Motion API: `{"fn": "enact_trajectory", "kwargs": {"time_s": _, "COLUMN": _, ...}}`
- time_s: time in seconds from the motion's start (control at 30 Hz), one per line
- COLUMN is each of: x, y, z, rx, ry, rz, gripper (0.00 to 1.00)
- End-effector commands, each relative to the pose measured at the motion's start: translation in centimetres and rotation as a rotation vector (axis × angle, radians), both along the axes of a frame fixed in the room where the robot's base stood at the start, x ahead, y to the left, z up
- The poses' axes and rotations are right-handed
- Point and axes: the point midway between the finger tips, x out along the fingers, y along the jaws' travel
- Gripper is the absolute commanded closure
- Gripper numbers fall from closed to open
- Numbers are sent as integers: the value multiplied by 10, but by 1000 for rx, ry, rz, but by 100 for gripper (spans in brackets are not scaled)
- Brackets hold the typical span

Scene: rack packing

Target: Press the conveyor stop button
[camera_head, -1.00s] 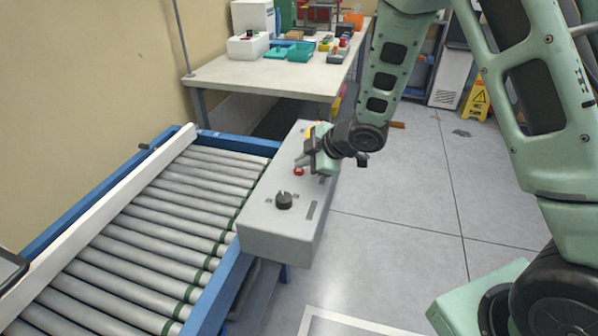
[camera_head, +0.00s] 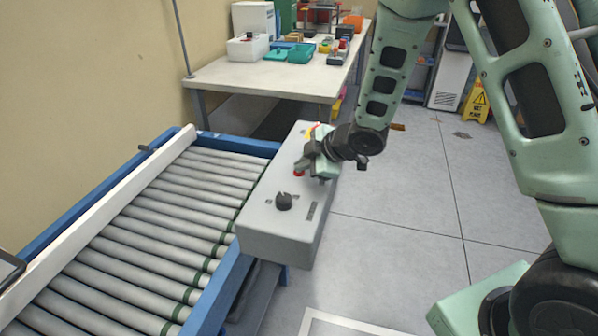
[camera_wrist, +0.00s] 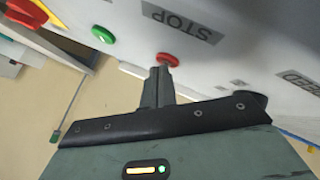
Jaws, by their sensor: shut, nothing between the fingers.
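The red stop button (camera_wrist: 168,60) sits on the panel face beside the printed STOP label (camera_wrist: 182,22) in the wrist view. My gripper (camera_wrist: 163,70) is shut and empty, its fingertips right at the red button and covering part of its edge. I cannot tell whether they touch it or whether it is pushed in. In the head view, the red button (camera_head: 298,173) shows small beneath my gripper (camera_head: 302,165), on the grey control box (camera_head: 262,222) beside the conveyor (camera_head: 150,225).
A green button (camera_wrist: 102,34) is on the same panel, left of the red one in the wrist view. A black knob (camera_head: 284,201) stands on the near part of the box. A table (camera_head: 265,78) with bins is behind.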

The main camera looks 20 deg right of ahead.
Motion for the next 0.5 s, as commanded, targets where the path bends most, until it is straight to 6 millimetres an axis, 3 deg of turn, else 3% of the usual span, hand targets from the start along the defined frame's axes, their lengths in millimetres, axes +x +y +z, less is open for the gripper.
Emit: {"fn": "enact_trajectory", "kwargs": {"time_s": 0.5, "x": 0, "y": 0, "z": 4, "rx": -1, "ry": 1, "rz": 0, "gripper": 100}}
